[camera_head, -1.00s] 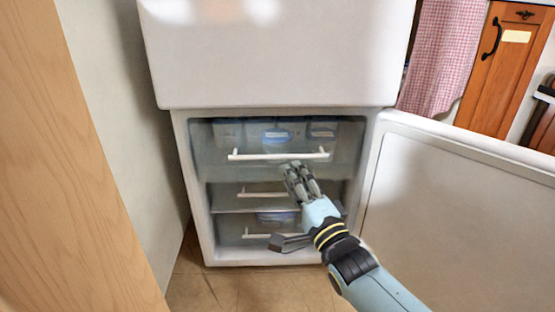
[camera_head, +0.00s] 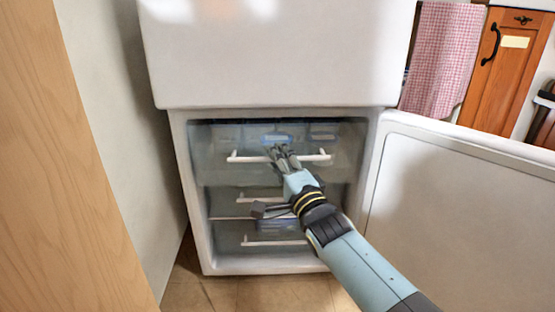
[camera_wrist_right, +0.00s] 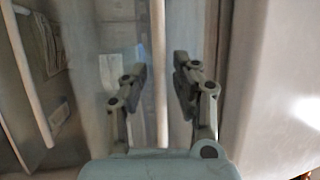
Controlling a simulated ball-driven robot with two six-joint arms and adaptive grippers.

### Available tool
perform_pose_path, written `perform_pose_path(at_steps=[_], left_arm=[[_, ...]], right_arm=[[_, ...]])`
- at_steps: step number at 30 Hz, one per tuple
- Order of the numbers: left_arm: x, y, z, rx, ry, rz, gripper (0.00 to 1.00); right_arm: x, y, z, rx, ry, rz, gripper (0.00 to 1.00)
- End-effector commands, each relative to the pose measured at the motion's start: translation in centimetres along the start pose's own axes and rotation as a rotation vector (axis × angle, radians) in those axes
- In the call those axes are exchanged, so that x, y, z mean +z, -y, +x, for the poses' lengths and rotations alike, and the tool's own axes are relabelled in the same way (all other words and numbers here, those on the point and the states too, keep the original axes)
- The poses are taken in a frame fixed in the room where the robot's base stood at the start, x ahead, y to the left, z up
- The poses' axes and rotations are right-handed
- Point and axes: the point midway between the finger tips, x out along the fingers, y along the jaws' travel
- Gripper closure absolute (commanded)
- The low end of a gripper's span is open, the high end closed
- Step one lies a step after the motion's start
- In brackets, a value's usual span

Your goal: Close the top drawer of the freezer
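The top drawer (camera_head: 215,171) of the freezer is a clear, greyish front with a long white bar handle (camera_head: 245,158). Blue-lidded tubs (camera_head: 277,139) show behind its upper part. My right gripper (camera_head: 284,153) is at the middle of that handle, pointing into the freezer. In the right wrist view its two fingers (camera_wrist_right: 158,82) are apart, with a white handle bar (camera_wrist_right: 160,45) running between them. A gap shows beside the bar, so the fingers do not look clamped. My left gripper is not in view.
Two lower drawers with white handles (camera_head: 275,242) sit below, partly behind my right arm. The freezer door (camera_head: 460,215) stands open at the right. The white upper body (camera_head: 280,60) overhangs the drawers. A wall and wooden panel (camera_head: 85,170) bound the left.

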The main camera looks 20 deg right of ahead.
Motion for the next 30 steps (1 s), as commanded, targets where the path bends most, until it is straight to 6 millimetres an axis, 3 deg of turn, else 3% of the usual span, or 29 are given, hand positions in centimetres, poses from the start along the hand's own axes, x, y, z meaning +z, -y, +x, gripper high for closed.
perform_pose_path(at_steps=[1,6,21,30], left_arm=[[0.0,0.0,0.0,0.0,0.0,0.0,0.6],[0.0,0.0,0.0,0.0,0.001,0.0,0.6],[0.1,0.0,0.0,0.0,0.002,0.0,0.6],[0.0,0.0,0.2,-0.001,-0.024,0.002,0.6]], right_arm=[[0.0,0.0,0.0,0.0,0.0,0.0,0.8],[0.0,0.0,0.0,0.0,0.0,0.0,1.0],[0.0,-0.2,0.1,0.003,0.0,-0.001,1.0],[-1.6,-1.3,3.9,0.005,0.001,-0.003,1.0]])
